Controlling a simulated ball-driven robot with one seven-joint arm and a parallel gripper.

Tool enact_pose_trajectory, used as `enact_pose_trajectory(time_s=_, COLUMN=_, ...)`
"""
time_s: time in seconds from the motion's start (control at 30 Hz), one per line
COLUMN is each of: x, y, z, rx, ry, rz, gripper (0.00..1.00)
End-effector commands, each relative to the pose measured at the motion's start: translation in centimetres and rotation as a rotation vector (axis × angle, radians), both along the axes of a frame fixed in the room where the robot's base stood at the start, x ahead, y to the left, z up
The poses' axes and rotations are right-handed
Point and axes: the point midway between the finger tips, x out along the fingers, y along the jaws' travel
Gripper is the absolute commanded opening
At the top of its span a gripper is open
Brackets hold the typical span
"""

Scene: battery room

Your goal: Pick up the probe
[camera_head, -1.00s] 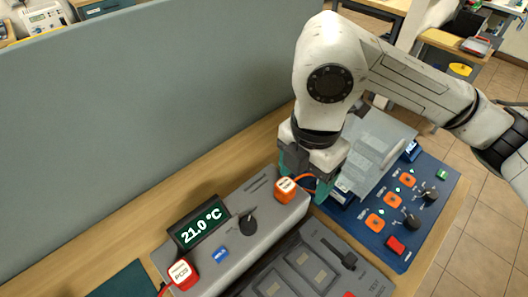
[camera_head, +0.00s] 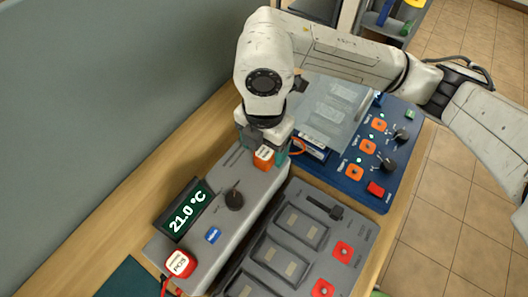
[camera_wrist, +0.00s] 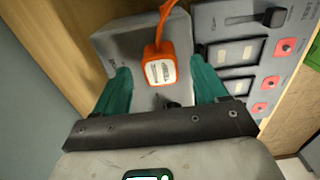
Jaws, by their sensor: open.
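An orange block-shaped probe (camera_head: 264,158) with a white label stands at the far end of the grey instrument housing. In the wrist view the probe (camera_wrist: 160,69) shows its labelled top, and an orange cable runs up from it. My gripper (camera_head: 264,146) is over that end of the housing with its teal fingers open. In the wrist view the fingers of my gripper (camera_wrist: 159,78) stand either side of the probe, with a gap on both sides. A second red-and-white block marked POS (camera_head: 181,263) sits at the housing's near end.
The grey housing (camera_head: 208,222) carries a 21.0 °C display (camera_head: 188,215) and a black knob (camera_head: 234,200). A grey panel with windows (camera_head: 318,212) lies to its right. A blue panel (camera_head: 352,193) with orange switches is behind that. A tall grey partition (camera_head: 90,110) stands left.

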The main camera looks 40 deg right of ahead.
Motion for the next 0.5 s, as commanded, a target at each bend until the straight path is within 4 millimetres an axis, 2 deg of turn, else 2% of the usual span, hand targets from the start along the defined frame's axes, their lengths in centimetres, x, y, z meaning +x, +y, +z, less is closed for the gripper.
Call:
enact_pose_trajectory(time_s=0.2, x=-0.1, y=0.0, z=-2.7, rx=0.000, ry=0.002, rz=-0.003, gripper=0.72)
enact_pose_trajectory(time_s=0.5, x=0.0, y=0.0, z=-3.1, rx=0.000, ry=0.000, rz=0.000, gripper=0.72)
